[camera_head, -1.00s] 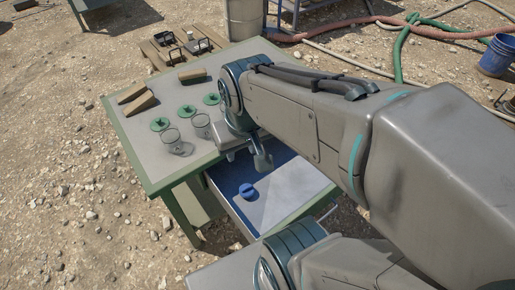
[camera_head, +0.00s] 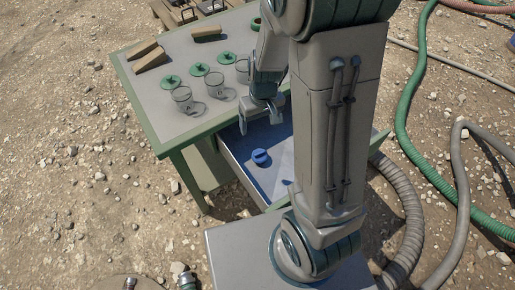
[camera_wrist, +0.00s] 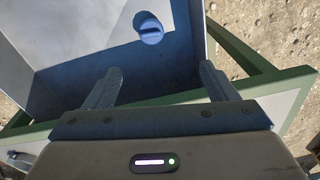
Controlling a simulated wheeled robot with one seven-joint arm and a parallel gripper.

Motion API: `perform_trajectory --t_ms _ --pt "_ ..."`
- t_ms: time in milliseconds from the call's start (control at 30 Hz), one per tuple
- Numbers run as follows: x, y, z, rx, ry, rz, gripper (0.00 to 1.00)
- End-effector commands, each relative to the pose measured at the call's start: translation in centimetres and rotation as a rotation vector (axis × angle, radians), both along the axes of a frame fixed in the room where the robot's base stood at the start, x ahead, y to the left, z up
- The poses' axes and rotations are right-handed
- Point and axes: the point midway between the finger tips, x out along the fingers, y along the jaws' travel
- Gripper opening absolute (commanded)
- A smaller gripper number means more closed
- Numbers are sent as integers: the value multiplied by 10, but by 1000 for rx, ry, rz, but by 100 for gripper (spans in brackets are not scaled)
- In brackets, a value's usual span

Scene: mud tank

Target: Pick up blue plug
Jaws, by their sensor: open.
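The blue plug (camera_head: 260,156) is a small round blue cap with a raised ridge across its top. It lies on the floor of an open drawer (camera_head: 238,178) under the table top. In the wrist view the plug (camera_wrist: 150,30) is at the top centre, beyond the fingertips and apart from them. My gripper (camera_head: 262,115) is open and empty above the back of the drawer, behind the plug in the head view. Its two fingers (camera_wrist: 160,80) point toward the drawer in the wrist view, with a clear gap between them.
The green-edged table (camera_head: 150,112) carries glass jars (camera_head: 183,99), green discs (camera_head: 172,82) and wooden wedges (camera_head: 150,60). The drawer's walls surround the plug, and the table's green edge runs close by my gripper. The visible drawer floor around the plug is clear.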

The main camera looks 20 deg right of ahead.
Motion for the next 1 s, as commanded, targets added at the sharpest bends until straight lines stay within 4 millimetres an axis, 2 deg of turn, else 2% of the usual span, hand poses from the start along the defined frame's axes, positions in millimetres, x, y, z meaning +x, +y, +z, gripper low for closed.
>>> perform_trajectory --t_ms 33,200,467,800,1000 --pt "2 -2 -20 -11 16 8 79" --pt "9 -7 -56 -39 37 32 79" --pt "11 -10 -84 -54 47 43 79" --pt "11 -10 -144 -54 47 42 79" --pt "12 -10 -157 -54 45 43 79"
